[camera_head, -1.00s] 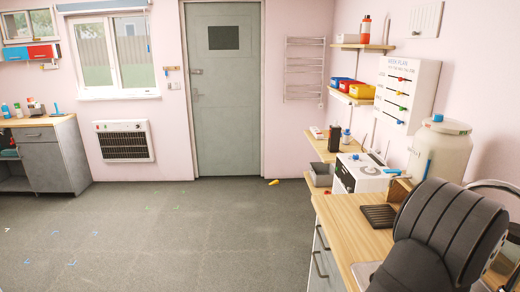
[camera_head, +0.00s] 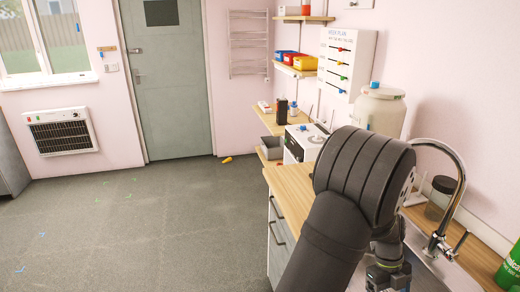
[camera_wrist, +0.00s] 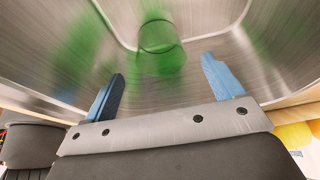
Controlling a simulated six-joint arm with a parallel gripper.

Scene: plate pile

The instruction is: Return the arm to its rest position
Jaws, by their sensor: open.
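My gripper (camera_wrist: 160,92) shows in the wrist view with its two blue fingers spread wide apart and nothing between them. Beyond the fingers is the brushed metal sink basin (camera_wrist: 200,95), with blurred green reflections on its walls and a round, green-tinted shape on its surface. In the head view my dark arm rises in front of the counter and hides much of the sink (camera_head: 430,272). The fingertips are hidden there, and only part of the wrist shows low at the right. No plate shows in either view.
A curved metal tap (camera_head: 445,205) stands close to the right of my arm. A dark-lidded jar (camera_head: 439,198), a large white container (camera_head: 379,110) and a green bottle (camera_head: 510,265) stand along the counter (camera_head: 290,190). The floor (camera_head: 150,225) to the left is largely clear.

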